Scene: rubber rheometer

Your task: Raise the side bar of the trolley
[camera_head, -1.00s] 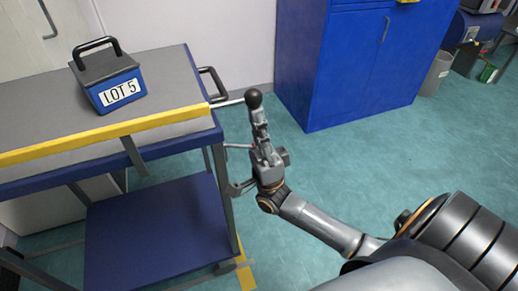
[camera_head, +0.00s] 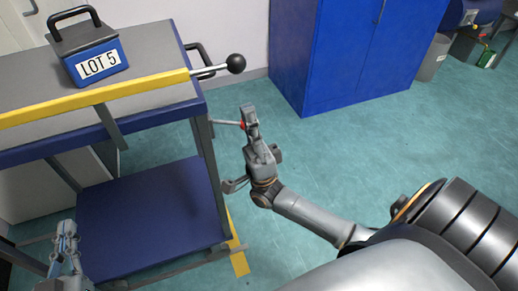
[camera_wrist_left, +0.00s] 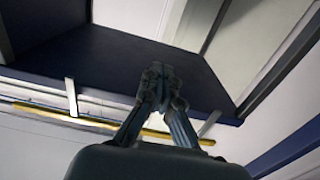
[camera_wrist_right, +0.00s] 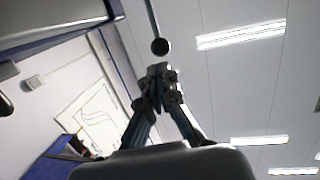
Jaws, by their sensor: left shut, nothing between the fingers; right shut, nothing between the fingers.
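The trolley (camera_head: 150,215) is blue and grey, at the left of the head view. Its yellow side bar (camera_head: 130,93) stands along the near edge, slightly above the top, on a grey link (camera_head: 110,127). A rod with a black ball knob (camera_head: 236,64) sticks out at its right end. My right gripper (camera_head: 250,108) is shut and empty, below the knob and apart from it; the right wrist view shows the knob (camera_wrist_right: 160,46) beyond the fingertips. My left gripper (camera_head: 67,232) is shut and empty at lower left; the yellow bar (camera_wrist_left: 110,120) shows behind its fingers in the left wrist view.
A blue box marked LOT 5 (camera_head: 95,62) with a black handle stands on the trolley top. A thin rod with a red tip (camera_head: 242,125) reaches from the trolley to beside my right gripper. A blue cabinet (camera_head: 345,55) stands behind; green floor (camera_head: 400,150) at right is clear.

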